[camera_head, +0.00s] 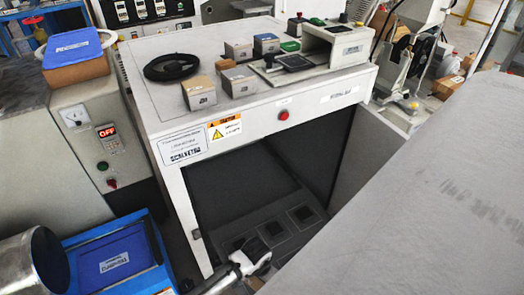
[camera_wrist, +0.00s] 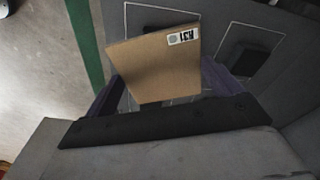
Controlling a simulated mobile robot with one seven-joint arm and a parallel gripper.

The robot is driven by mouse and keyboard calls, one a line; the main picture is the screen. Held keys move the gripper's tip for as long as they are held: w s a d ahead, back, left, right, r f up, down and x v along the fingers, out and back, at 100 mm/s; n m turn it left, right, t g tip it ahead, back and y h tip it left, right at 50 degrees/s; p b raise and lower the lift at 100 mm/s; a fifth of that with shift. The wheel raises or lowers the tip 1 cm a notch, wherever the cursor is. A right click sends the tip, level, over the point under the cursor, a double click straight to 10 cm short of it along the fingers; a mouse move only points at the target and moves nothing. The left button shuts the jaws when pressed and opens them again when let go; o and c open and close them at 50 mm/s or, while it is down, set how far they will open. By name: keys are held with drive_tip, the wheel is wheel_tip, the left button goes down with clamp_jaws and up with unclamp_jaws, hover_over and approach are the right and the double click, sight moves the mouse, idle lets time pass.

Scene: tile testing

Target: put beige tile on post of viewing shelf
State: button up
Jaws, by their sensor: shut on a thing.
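The beige tile (camera_wrist: 152,62), with a white label at one corner, is between the two dark purple fingers of my gripper (camera_wrist: 163,85) in the wrist view. My gripper is shut on it. The viewing shelf (camera_wrist: 277,92) lies below, grey with white square outlines. One dark post (camera_wrist: 247,62) shows clear to the right of the tile; another outlined spot is partly hidden behind the tile. In the head view, the viewing shelf (camera_head: 285,243) is inside the open cabinet, with several dark square posts. My gripper (camera_head: 250,261) is low at its front edge; the tile is hard to make out there.
The white cabinet (camera_head: 240,122) frames the shelf with side walls and a top. On top are several small blocks (camera_head: 239,80), a black round dish (camera_head: 172,67) and a device (camera_head: 340,42). A blue crate (camera_head: 75,240) with a blue lid stands at left.

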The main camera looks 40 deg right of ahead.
drive_tip(key=shift+f+b, duration=0.65)
drive_tip(key=shift+f, duration=1.4)
drive_tip(key=shift+f, duration=0.15)
drive_tip(key=o, duration=0.8)
drive_tip(key=shift+o, duration=0.2)
wheel_tip(320, 180, up, 12)
drive_tip(key=a+p, duration=0.1)
drive_tip(key=p, duration=0.2)
drive_tip(key=shift+a+p, duration=0.2)
drive_tip(key=shift+p, duration=0.15)
drive_tip(key=shift+s, duration=0.1)
